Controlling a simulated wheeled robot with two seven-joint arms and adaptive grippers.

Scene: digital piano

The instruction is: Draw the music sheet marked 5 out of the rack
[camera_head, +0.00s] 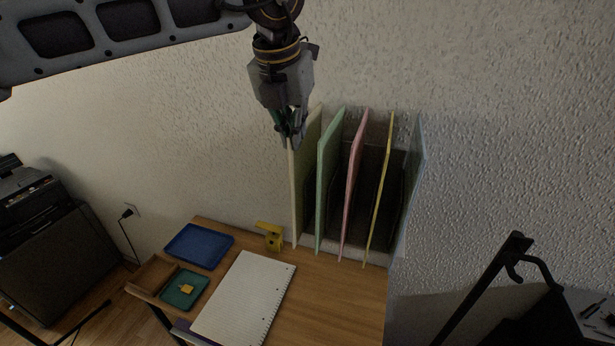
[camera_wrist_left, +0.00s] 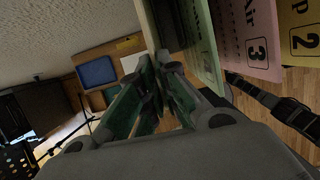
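The rack (camera_head: 341,254) stands at the back right of the desk, with upright sheets in it. From left they are a cream sheet (camera_head: 308,180), a green sheet (camera_head: 329,172), a pink sheet (camera_head: 354,180) and a yellow sheet (camera_head: 381,185). In the left wrist view the pink sheet (camera_wrist_left: 243,40) shows a 3 and the yellow sheet (camera_wrist_left: 299,30) a 2. No 5 is readable. My left gripper (camera_head: 291,140) is at the cream sheet's upper front edge, its fingers close together with that edge between them. My right gripper is not seen.
A blue tray (camera_head: 199,246), a green tray (camera_head: 184,289), an open notebook (camera_head: 244,298) and a yellow object (camera_head: 270,236) lie on the desk left of the rack. The textured wall is close behind. A black stand (camera_head: 487,287) is at the right.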

